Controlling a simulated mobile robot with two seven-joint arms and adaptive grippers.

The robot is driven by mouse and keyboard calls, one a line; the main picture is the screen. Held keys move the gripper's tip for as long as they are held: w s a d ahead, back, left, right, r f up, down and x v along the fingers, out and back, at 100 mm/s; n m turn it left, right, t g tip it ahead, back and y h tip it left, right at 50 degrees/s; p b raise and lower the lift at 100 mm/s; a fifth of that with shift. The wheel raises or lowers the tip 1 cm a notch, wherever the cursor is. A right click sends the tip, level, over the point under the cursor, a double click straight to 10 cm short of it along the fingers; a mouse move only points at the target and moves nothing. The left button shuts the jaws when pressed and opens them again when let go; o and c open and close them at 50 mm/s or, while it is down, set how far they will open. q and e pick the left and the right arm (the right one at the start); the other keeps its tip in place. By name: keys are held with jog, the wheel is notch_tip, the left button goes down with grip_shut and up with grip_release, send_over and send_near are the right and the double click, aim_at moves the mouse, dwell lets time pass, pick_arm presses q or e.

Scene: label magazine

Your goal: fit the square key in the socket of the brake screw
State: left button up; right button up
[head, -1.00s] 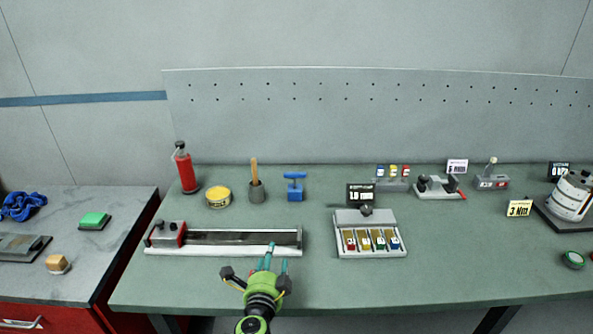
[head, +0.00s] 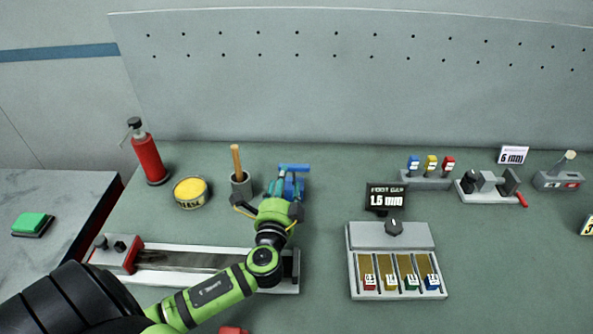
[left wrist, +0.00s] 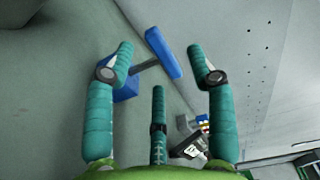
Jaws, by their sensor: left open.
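The square key shows as a blue T-handle (head: 294,167) on a grey shank, standing in a blue block (head: 299,190) on the green bench. In the left wrist view, the T-handle (left wrist: 163,53) lies between and beyond my open fingertips, with the blue block (left wrist: 126,89) partly behind the left finger. My left gripper (head: 284,190) is open, close in front of the key. In the left wrist view its fingers (left wrist: 162,60) are apart and hold nothing; I cannot tell if any finger touches the key. I cannot make out the brake screw or its socket. My right gripper is not in view.
A wooden-handled tool in a grey pot (head: 241,185) stands just left of my gripper, with a yellow tin (head: 190,191) and red bottle (head: 148,158) further left. A long rail (head: 195,259) lies under my arm. A tray (head: 393,236) and black sign (head: 386,198) stand right.

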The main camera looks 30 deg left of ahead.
aim_at(289, 171)
pick_arm(q)
jog(key=shift+s+d+f+b, duration=0.2)
jog(key=shift+s+f+b, duration=0.05)
jog(key=shift+s+b, duration=0.15)
jog(key=shift+w+a, duration=0.15)
jog(key=shift+w, duration=0.15)
jog(key=x, duration=0.6)
jog(key=shift+d+f, duration=0.1)
jog(key=shift+d, duration=0.15)
jog(key=shift+w+a+b, duration=0.15)
jog(key=shift+w+b, duration=0.15)
jog(key=shift+w, duration=0.15)
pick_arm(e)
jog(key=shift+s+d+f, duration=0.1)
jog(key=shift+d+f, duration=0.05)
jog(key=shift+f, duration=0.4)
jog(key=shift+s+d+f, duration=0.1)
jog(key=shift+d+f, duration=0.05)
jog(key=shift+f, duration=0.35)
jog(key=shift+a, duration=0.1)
pick_arm(q)
grip_shut()
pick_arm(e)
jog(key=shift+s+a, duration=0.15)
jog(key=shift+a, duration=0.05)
